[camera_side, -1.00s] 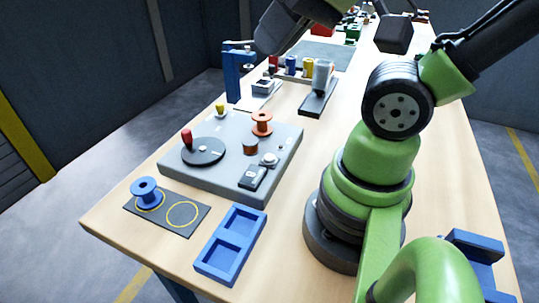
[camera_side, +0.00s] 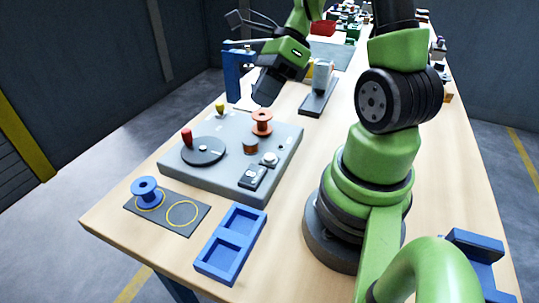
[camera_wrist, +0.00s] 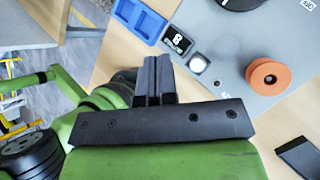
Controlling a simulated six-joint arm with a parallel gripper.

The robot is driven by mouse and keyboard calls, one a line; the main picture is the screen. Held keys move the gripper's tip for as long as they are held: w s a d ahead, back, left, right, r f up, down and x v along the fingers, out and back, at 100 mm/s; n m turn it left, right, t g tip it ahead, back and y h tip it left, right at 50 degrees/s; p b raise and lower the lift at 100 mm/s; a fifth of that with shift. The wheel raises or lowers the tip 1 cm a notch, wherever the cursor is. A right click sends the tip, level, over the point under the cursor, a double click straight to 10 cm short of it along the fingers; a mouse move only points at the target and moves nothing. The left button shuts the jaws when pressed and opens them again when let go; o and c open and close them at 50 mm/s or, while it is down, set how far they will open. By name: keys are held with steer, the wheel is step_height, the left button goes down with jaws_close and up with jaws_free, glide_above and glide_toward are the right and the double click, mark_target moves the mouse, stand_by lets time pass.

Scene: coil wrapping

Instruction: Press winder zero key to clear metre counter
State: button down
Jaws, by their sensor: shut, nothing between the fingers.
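The winder is a grey slab (camera_side: 222,178) with a black disc (camera_side: 203,151) carrying a red knob, an orange spool (camera_side: 262,122) and a small brown coil (camera_side: 250,146). Near its front right corner sit a dark counter block (camera_side: 252,176) and a round pale button (camera_side: 269,159). In the wrist view the counter block (camera_wrist: 176,40) and button (camera_wrist: 197,64) lie just beyond the fingers; which part is the zero key is not readable. My gripper (camera_wrist: 157,62) is shut and empty. In the side view its dark end (camera_side: 266,88) hangs above and behind the orange spool, apart from the winder.
A dark mat (camera_side: 167,214) with a blue spool (camera_side: 146,192) lies left of a blue two-pocket tray (camera_side: 231,244) at the table's front. A grey stand device (camera_side: 319,90) and a blue post (camera_side: 232,76) stand behind the winder.

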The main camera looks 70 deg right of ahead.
mark_target(269, 155)
steer(key=f+m, duration=0.1)
steer(key=d+f+m+y, duration=0.1)
steer(key=m, duration=0.1)
steer(key=shift+d+m+t, duration=0.25)
steer(key=shift+m+t, duration=0.05)
steer(key=shift+t, duration=0.1)
steer(key=shift+f, duration=0.1)
steer(key=shift+f, duration=4.35)
steer(key=shift+f, duration=0.4)
steer(key=shift+f, duration=0.45)
steer(key=shift+r, duration=0.9)
